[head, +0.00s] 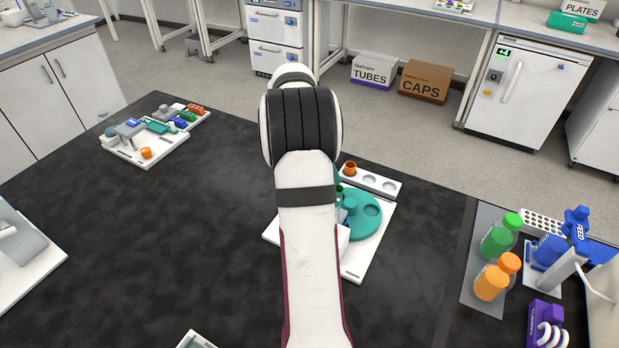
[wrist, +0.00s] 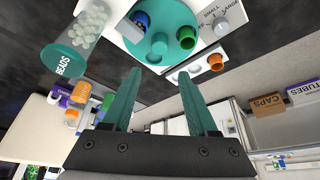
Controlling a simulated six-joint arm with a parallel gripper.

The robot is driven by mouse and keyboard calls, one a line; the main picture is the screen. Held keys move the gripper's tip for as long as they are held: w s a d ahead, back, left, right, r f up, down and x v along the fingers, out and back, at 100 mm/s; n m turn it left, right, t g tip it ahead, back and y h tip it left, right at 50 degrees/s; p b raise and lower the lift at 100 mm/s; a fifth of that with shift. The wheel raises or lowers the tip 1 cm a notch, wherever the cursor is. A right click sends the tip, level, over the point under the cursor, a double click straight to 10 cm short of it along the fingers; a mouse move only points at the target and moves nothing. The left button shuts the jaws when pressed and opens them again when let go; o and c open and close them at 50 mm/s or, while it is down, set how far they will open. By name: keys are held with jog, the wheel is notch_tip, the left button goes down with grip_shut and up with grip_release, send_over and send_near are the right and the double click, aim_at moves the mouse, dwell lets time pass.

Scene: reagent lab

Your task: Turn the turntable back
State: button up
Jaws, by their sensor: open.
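The turntable is a teal disc (head: 374,222) on a white base plate (head: 353,268), right of the middle in the head view. My arm hides its left part there. In the wrist view the turntable (wrist: 174,22) is at the top, with a raised central knob (wrist: 159,42). A blue piece (wrist: 140,21) sits at its left and a green cup (wrist: 187,47) at its right. My gripper (wrist: 158,80) is open and empty, its teal fingers apart and not visibly touching the turntable. My arm hides the gripper in the head view.
A white strip (head: 385,184) with round holes and an orange cup (head: 350,168) lies behind the turntable. A dial (wrist: 221,23) and a beads jar (wrist: 76,42) show in the wrist view. The black bench left of my arm is mostly clear.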

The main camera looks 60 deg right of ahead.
aim_at(349, 203)
jog(key=x, duration=1.4)
jog(key=shift+f, duration=0.35)
grip_shut()
dwell(0.5)
